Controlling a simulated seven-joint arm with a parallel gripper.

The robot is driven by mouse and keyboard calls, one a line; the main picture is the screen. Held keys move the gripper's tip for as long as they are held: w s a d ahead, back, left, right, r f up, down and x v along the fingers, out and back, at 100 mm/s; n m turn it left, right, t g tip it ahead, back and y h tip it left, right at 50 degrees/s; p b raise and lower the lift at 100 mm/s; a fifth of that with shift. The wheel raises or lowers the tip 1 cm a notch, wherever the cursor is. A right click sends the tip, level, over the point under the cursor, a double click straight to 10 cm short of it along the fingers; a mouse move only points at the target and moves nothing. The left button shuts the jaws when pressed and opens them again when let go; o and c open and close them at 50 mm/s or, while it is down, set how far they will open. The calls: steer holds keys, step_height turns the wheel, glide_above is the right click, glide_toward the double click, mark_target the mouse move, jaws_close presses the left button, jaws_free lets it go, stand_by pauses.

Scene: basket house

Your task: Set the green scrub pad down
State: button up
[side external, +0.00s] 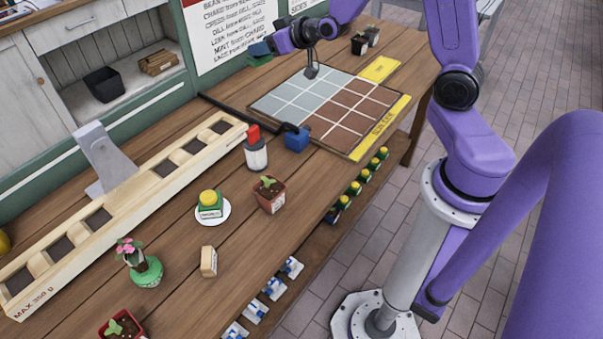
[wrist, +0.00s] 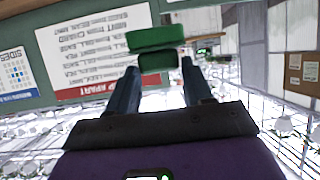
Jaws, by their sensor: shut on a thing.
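The green scrub pad (wrist: 157,39) shows at the fingertips of my gripper (wrist: 158,72) in the wrist view. My gripper is shut on it. In the side view the pad (side external: 259,60) hangs below my gripper (side external: 262,48) near the back edge of the wooden table (side external: 185,230), in front of the white sign. It looks raised, but its exact height above the table cannot be told. The pad's lower part looks darker green in the wrist view.
A tiled grid board (side external: 312,88) with grey and brown squares lies right of the pad. Nearby are a black rod (side external: 235,112), a blue block (side external: 297,139) and a red-topped bottle (side external: 256,152). A long wooden planter (side external: 130,205) fills the left. Small pots (side external: 359,45) stand at the back.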

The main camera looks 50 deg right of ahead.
steer(key=shift+s+a+f+n+g+y, duration=1.1)
steer(key=shift+s+f+n+y, duration=0.6)
steer(key=shift+s+f, duration=1.7)
steer(key=shift+s+a+f+n+g+y, duration=0.75)
steer(key=shift+s+a+f+n+y, duration=0.9)
steer(key=shift+s+f, duration=1.75)
steer(key=shift+s+a+f+n+g+y, duration=0.95)
steer(key=shift+s+f+n+y, duration=1.25)
steer(key=shift+f, duration=1.95)
steer(key=shift+s+f+m+h, duration=0.1)
steer(key=shift+s+m+h, duration=0.15)
steer(key=shift+s+h, duration=0.3)
steer(key=o, duration=1)
steer(key=shift+w, duration=0.1)
